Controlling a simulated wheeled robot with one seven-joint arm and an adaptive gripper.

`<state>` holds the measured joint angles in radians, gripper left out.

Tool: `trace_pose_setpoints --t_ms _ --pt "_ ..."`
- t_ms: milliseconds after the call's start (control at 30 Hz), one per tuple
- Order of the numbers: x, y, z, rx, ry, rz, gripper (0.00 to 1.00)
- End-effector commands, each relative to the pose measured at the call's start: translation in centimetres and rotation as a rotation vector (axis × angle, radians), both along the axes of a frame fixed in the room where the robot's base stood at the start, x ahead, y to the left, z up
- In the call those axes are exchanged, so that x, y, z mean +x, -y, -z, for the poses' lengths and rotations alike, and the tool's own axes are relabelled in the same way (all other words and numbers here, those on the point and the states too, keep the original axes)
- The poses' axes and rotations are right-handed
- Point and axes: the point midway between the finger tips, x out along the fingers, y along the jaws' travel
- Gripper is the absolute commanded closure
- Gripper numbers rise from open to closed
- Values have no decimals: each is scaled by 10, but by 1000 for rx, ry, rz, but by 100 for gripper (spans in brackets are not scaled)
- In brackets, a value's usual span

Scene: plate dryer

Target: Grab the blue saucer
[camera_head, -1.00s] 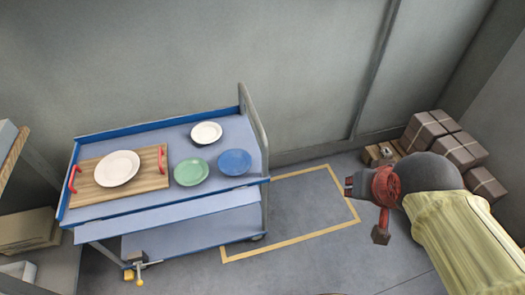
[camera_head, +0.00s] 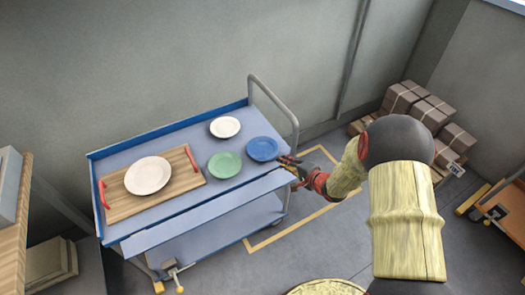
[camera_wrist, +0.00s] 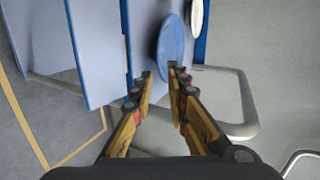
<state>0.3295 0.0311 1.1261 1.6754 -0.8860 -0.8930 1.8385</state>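The blue saucer (camera_head: 263,149) lies flat on the cart's top shelf near its right end. It also shows in the wrist view (camera_wrist: 172,48), at the top centre, beyond my fingertips. My gripper (camera_head: 291,165) is just right of the saucer in the head view, by the cart's right edge. In the wrist view my gripper (camera_wrist: 161,78) has its two fingers apart with a gap between them. The saucer's near edge shows at that gap; I cannot tell whether it lies between the fingertips.
A green saucer (camera_head: 225,165) and a white saucer (camera_head: 225,127) lie close to the blue one. A white plate (camera_head: 148,175) sits on a wooden tray (camera_head: 118,208) with red handles. The cart's metal handle (camera_head: 289,112) rises at its right end, near my gripper.

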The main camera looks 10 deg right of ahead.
Motion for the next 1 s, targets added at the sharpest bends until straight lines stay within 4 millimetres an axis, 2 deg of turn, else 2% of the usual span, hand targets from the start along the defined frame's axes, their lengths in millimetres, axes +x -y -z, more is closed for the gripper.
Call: trace_pose_setpoints --t_ms 600,867,1000 --pt "53 -32 36 0 1 0 84" --pt "55 -33 35 -1 1 0 84" --pt "55 -33 35 -1 1 0 90"
